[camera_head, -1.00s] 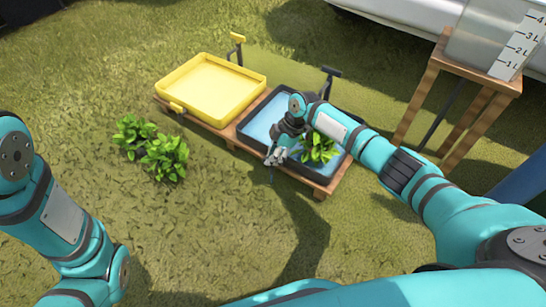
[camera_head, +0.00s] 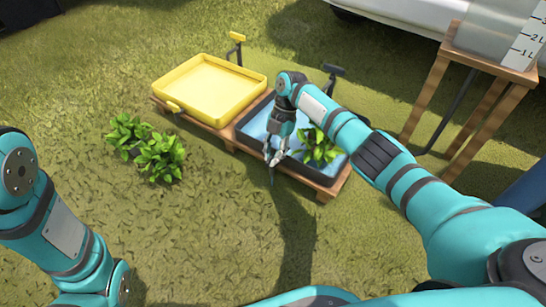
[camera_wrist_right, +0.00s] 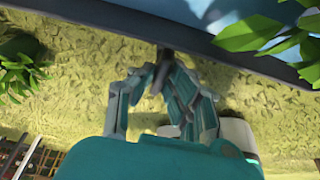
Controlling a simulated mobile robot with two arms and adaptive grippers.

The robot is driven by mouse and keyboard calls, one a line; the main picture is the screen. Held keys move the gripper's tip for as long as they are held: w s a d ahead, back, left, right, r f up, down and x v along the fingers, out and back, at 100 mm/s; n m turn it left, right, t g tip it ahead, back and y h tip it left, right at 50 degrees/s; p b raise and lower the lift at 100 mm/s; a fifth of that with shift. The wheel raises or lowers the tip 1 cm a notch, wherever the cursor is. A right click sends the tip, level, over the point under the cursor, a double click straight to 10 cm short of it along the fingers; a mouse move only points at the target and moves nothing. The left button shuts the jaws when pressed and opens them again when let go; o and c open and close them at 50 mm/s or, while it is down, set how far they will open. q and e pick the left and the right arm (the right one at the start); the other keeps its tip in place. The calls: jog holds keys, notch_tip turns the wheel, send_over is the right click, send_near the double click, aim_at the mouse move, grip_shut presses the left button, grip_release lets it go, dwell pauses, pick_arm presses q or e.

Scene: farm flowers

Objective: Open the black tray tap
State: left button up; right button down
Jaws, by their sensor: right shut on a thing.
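The black tray (camera_head: 312,177) holds blue water and a leafy green plant (camera_head: 318,148), and sits at the right end of a wooden pallet. Its near wall also shows in the right wrist view (camera_wrist_right: 112,18). My right gripper (camera_head: 273,161) points down at the tray's near edge. In the right wrist view its fingers (camera_wrist_right: 160,80) are closed together on a small dark piece, the black tray tap (camera_wrist_right: 166,57), at the outside of the wall. The fingers hide much of the tap, so its handle angle cannot be told. My left arm shows at the left, without its gripper.
A yellow tray (camera_head: 210,88) stands beside the black tray on the pallet (camera_head: 228,137). Potted leafy plants (camera_head: 150,150) stand on the grass to the left. A wooden stand (camera_head: 490,64) with a measuring tank (camera_head: 490,30) is at the right. Grass in front is clear.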

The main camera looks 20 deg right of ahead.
dwell(0.4)
jog(key=c, duration=1.6)
grip_release()
jog(key=v, duration=1.2)
jog(key=shift+a+f, duration=0.1)
